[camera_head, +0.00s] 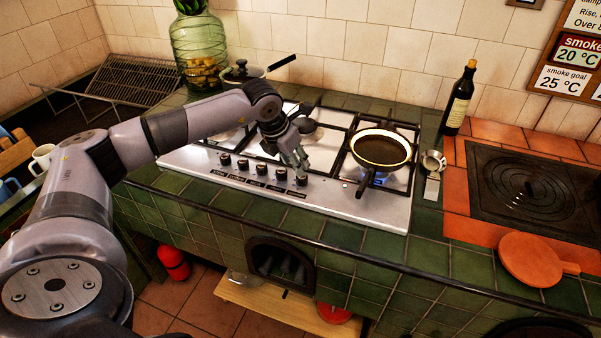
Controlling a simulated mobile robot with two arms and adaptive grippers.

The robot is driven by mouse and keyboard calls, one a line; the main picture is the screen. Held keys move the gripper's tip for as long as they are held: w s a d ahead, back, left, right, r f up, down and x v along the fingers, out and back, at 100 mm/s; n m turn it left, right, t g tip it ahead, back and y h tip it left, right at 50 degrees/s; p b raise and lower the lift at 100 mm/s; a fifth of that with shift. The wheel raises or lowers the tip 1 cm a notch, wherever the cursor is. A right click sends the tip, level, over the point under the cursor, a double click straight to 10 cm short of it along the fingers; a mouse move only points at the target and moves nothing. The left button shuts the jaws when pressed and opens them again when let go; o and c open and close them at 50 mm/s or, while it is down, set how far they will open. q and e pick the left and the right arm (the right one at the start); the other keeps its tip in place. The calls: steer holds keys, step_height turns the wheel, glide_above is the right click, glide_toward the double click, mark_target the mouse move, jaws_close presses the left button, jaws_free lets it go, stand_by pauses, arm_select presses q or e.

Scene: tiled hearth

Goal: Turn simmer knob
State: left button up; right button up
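A silver gas hob (345,203) is set in the green tiled counter. A row of several black knobs runs along its front edge, with labels too small to read, so I cannot tell which is the simmer knob. My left gripper (300,166) points down just above and behind the rightmost knob (302,180); I cannot tell whether it touches it. Its fingers look close together, but their opening is unclear. My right gripper is not in view.
A lidded pot (242,75) stands at the hob's back left, near a green glass jar (198,45). A dark bottle (459,100) and a small metal cup (433,163) stand right of the hob. A round terracotta board (530,258) lies at the right.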

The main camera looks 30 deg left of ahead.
mark_target(302, 180)
arm_select(q)
steer(key=x, duration=0.7)
steer(key=shift+w+d+f+p, duration=0.1)
steer(key=shift+w+f+p, duration=0.1)
steer(key=shift+p, duration=0.2)
steer(key=shift+c, duration=0.3)
jaws_close()
